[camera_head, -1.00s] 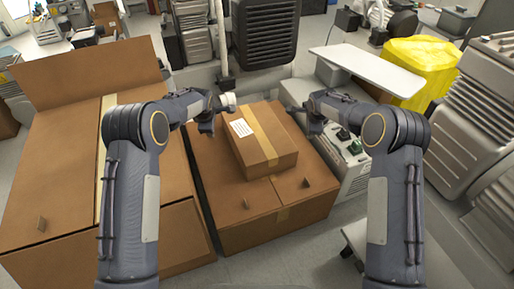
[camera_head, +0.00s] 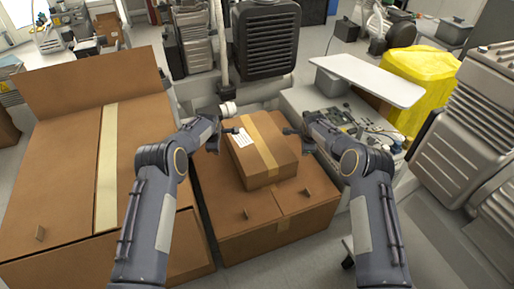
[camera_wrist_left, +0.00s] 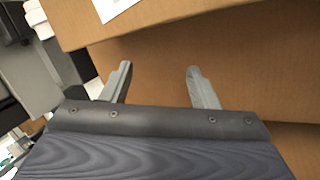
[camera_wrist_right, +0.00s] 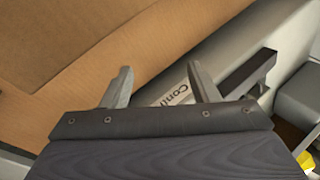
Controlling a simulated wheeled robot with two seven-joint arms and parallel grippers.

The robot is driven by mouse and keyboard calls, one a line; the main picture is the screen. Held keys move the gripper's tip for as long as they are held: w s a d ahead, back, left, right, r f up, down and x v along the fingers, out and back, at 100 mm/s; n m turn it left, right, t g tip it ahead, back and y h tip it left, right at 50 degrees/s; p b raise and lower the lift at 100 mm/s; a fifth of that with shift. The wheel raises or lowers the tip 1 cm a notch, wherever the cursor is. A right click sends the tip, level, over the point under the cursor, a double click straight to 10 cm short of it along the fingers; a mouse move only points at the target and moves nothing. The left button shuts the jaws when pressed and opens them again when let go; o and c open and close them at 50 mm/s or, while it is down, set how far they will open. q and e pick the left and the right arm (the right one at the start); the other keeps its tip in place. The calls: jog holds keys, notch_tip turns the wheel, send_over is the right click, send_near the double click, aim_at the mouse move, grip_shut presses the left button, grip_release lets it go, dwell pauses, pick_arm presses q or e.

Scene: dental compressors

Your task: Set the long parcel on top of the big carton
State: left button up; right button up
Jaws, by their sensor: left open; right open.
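The long parcel (camera_head: 262,150), a brown box with a tape strip and a white label, lies on top of a closed brown carton (camera_head: 235,215) in the middle. A larger brown carton (camera_head: 60,180) with a raised back flap stands to the left. My left gripper (camera_head: 230,131) is open beside the parcel's left far edge; its fingers (camera_wrist_left: 157,82) face a brown cardboard side. My right gripper (camera_head: 291,132) is open at the parcel's right side; its fingers (camera_wrist_right: 160,85) show near brown cardboard. I cannot tell whether either gripper touches the parcel.
A grey machine with exposed green parts (camera_head: 340,120) and a pale shelf (camera_head: 368,78) stand at the right. A yellow bag (camera_head: 425,80) is behind them. A dark ribbed unit (camera_head: 267,38) stands behind the parcel. Ribbed grey housings (camera_head: 455,140) crowd the far right.

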pick_arm(q)
jog(key=x, duration=0.3)
jog(key=shift+w+f, duration=0.1)
jog(key=shift+f, duration=0.1)
pick_arm(e)
jog(key=x, duration=0.3)
jog(key=shift+w+f, duration=0.1)
jog(key=shift+f, duration=0.1)
pick_arm(q)
jog(key=shift+w+f, duration=0.15)
jog(key=shift+f, duration=0.35)
pick_arm(e)
jog(key=shift+w+f, duration=0.15)
jog(key=shift+f, duration=0.35)
pick_arm(q)
jog(key=shift+d+r, duration=0.15)
jog(key=shift+d, duration=0.5)
pick_arm(e)
jog(key=shift+a+r, duration=0.15)
jog(key=shift+a, duration=0.55)
pick_arm(q)
jog(key=shift+d, duration=0.1)
